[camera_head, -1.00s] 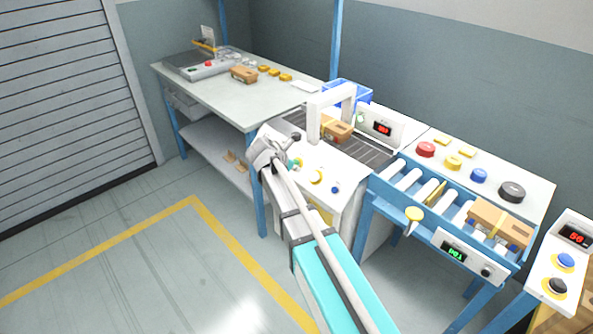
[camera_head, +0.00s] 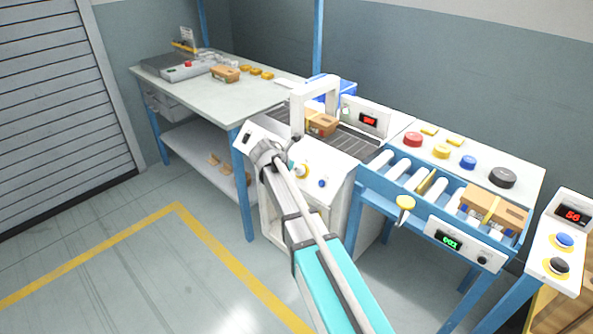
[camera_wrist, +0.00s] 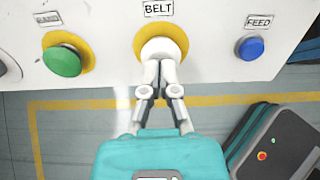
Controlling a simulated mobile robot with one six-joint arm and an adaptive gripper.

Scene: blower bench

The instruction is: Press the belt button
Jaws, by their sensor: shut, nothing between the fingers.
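The belt button (camera_wrist: 160,48) is a white round cap in a yellow ring under a BELT label in the wrist view. In the head view its yellow ring (camera_head: 302,171) shows on the white machine's sloped front panel. My gripper (camera_wrist: 160,68) is shut and empty. Its fingertips overlap the lower edge of the white cap in the wrist view; I cannot tell whether they touch it. In the head view the fingertips are not clear, as my wrist covers part of the panel.
A green button (camera_wrist: 62,60) is left of the belt button, and a blue FEED button (camera_wrist: 251,48) is right of it. A white arch (camera_head: 297,112) stands over the belt with a cardboard box (camera_head: 321,124). A roller table (camera_head: 400,180) stands at right.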

